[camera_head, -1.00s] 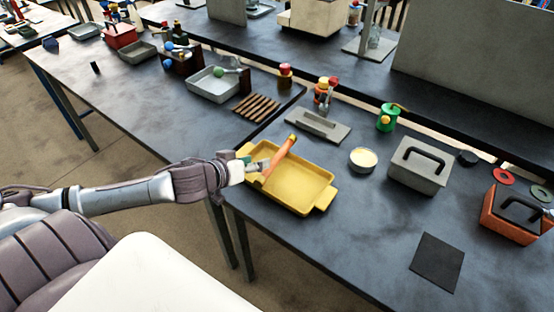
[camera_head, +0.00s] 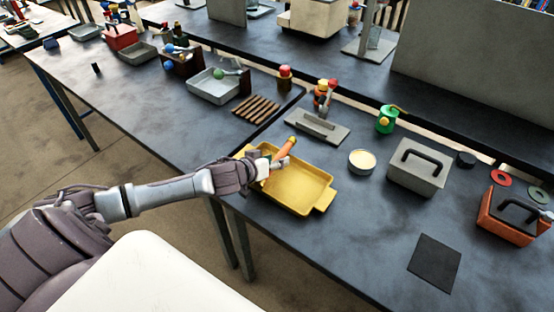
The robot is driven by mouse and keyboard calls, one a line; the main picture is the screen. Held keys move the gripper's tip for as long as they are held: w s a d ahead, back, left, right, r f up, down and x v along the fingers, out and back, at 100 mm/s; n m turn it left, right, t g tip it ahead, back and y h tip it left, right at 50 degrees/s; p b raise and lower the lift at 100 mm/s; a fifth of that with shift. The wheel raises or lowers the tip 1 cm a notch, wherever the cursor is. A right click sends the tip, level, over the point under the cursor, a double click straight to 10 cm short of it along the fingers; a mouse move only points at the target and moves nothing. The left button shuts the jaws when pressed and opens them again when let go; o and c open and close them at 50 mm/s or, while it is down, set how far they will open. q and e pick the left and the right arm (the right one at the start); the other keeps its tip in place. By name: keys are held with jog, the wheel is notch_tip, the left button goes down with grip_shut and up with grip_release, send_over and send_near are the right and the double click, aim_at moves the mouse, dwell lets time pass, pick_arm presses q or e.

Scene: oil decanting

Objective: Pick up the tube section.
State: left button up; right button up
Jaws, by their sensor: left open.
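The orange tube section (camera_head: 286,147) leans at a slant in the yellow tray (camera_head: 322,200), its upper end at the tray's back left corner. My left gripper (camera_head: 275,163) is open at the tray's left end, with its fingers at the tube. The gripper hides the lower part of the tube. I cannot tell whether the fingers touch it. My right gripper is not in view.
Behind the tray lies a grey plate with a handle (camera_head: 318,127). To its right are a round cream-topped tin (camera_head: 362,161), a grey box with a black handle (camera_head: 415,176) and an orange toolbox (camera_head: 505,222). The table's front right is clear around a black mat (camera_head: 435,262).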

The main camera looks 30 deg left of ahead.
pick_arm(q)
jog(key=shift+c, duration=0.3)
grip_shut()
jog(key=shift+r, duration=0.1)
jog(key=shift+r, duration=0.5)
notch_tip(320, 180, up, 3)
jog(key=shift+f, duration=0.2)
jog(key=s+d+r+n+y+b, duration=0.1)
jog(key=s+d+r+b, duration=0.1)
jog(key=s+d+r, duration=0.8)
jog(key=shift+s+d+y, duration=0.25)
jog(key=shift+d+y, duration=0.15)
jog(key=shift+d, duration=1.45)
